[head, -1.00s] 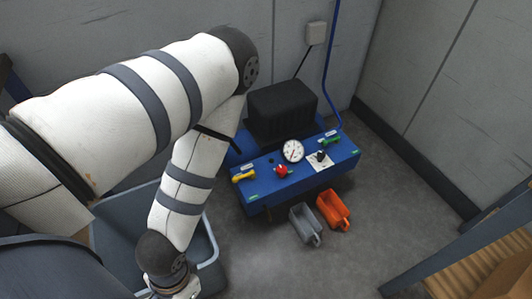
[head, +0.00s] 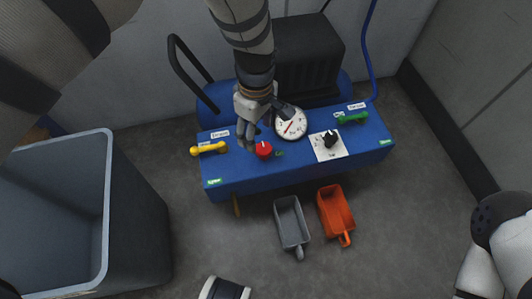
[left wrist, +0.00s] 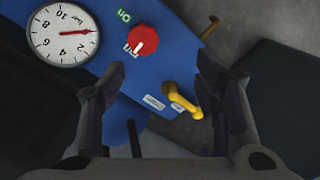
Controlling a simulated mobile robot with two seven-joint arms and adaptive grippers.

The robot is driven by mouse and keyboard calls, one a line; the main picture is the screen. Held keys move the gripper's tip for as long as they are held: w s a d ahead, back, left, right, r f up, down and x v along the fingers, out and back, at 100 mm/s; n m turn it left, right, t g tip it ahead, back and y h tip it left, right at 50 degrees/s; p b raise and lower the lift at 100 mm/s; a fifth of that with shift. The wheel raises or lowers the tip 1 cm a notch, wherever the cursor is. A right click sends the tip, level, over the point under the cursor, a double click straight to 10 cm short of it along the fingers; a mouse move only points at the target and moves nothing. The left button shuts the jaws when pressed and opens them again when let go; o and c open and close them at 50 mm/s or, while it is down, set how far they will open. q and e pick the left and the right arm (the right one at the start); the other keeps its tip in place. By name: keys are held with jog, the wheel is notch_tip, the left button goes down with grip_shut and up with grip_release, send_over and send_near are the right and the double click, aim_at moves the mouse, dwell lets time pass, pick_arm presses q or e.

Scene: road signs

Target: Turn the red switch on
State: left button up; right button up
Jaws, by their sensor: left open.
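The red switch (head: 264,150) is a red knob on the front of the blue machine (head: 225,178). It also shows in the left wrist view (left wrist: 145,41), with a white pointer mark on it and a green "On" label (left wrist: 124,16) beside it; the pointer is not aimed straight at that label. My left gripper (head: 268,125) is open and empty, above the machine just behind the knob. In the left wrist view the knob lies beyond and between the spread fingers. I cannot tell whether a finger touches it. My right gripper is out of view.
A round gauge (head: 291,124) sits right of the gripper. A yellow valve handle (head: 209,148), a black knob (head: 330,139) and a green handle (head: 352,118) are also on the machine. Grey (head: 291,222) and orange (head: 336,212) scoops lie on the floor. A grey bin (head: 108,215) stands left.

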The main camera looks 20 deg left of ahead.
aim_at(264, 148)
pick_arm(q)
jog(key=shift+n, duration=0.4)
jog(key=f+b, duration=0.1)
jog(key=f, duration=0.2)
jog(key=w+f+b, duration=0.1)
jog(key=f, duration=0.3)
jog(key=w+d+f+b, duration=0.1)
jog(key=f+b, duration=0.1)
jog(key=f, duration=0.1)
jog(key=shift+f, duration=0.4)
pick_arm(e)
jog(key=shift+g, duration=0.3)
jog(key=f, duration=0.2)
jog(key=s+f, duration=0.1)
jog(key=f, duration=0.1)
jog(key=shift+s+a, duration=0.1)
pick_arm(q)
jog(key=shift+c, duration=0.2)
jog(key=c, duration=1.1)
